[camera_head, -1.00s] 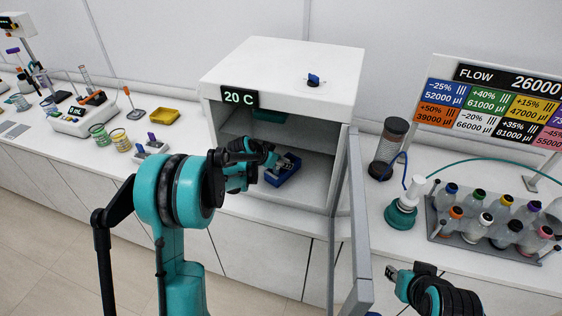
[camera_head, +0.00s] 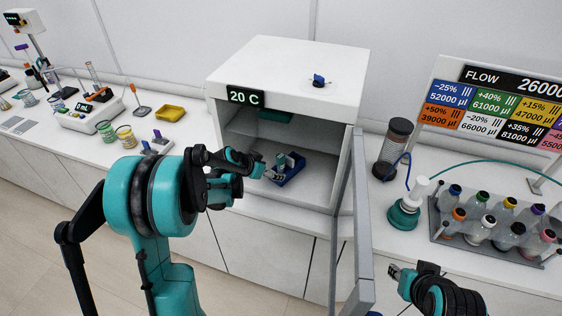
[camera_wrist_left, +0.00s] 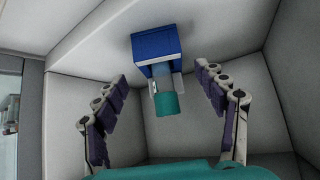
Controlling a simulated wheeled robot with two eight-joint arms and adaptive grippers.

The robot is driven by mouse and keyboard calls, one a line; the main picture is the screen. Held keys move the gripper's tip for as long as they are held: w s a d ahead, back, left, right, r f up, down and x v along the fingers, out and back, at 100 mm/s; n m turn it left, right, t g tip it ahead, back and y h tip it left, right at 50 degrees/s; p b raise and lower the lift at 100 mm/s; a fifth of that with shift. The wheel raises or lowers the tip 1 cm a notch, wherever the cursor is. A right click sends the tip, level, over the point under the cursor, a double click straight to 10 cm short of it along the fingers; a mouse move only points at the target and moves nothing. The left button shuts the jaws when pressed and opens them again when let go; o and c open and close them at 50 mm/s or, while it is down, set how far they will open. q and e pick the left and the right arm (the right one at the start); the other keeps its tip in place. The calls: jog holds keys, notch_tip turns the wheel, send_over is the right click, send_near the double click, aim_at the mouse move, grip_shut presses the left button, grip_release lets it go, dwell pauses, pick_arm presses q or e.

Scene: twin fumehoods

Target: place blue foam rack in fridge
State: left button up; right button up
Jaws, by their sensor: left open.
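In the left wrist view the rack (camera_wrist_left: 157,45) and the teal-ended vial (camera_wrist_left: 166,101) show ahead, between the spread fingers. My left gripper (camera_head: 271,176) is open, at the fridge mouth just left of the rack, and grips nothing. The fingers also show in the left wrist view (camera_wrist_left: 162,75). My right gripper (camera_head: 397,272) is at the lower right, away from the rack; its opening is unclear.
The fridge door (camera_head: 350,235) stands open towards me, between my two arms. A teal-based flask (camera_head: 405,212) and a rack of bottles (camera_head: 490,240) stand right of the fridge. A yellow tray (camera_head: 170,113) and beakers (camera_head: 125,134) lie left. A shelf hangs above the rack.

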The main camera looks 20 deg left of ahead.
pick_arm(q)
jog(key=s+d+r+n+y, duration=0.1)
jog(key=s+d+r, duration=0.1)
jog(key=s, duration=0.8)
jog(key=s+d+r+n+y, duration=0.1)
jog(key=s+r, duration=0.3)
jog(key=s, duration=0.5)
jog(key=s+d+r+n+g+y, duration=0.1)
jog(key=s+d+r+n, duration=0.1)
jog(key=s, duration=0.8)
jog(key=shift+s+d+r+n+y, duration=0.35)
jog(key=shift+d+r, duration=0.3)
jog(key=shift+d, duration=0.25)
